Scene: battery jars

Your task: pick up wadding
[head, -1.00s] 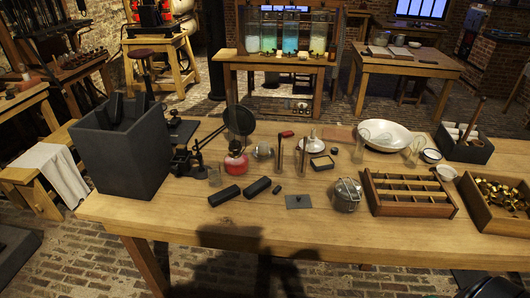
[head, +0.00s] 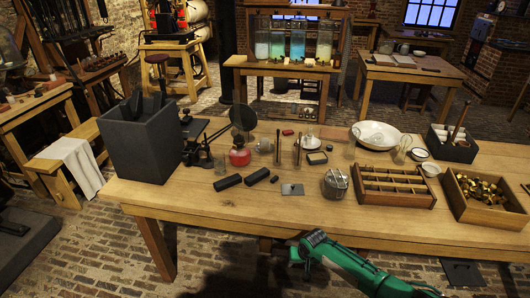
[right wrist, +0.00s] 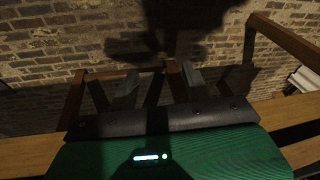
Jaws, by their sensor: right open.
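I cannot pick out wadding for certain in either view. Several white rolls (head: 441,132) stand in a dark box (head: 462,151) at the right back of the wooden table (head: 230,205), but I cannot tell what they are. My right gripper (head: 299,262) is open and empty in front of the table's front edge, well away from that box. In the right wrist view its two fingers (right wrist: 160,84) stand apart with nothing between them. My left gripper is not in view.
A tall dark box (head: 150,150) stands at the table's left end. A divided wooden tray (head: 392,199), a box of brass parts (head: 483,214), a white bowl (head: 378,135) and a red burner (head: 239,157) share the table. The front strip of tabletop is clear.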

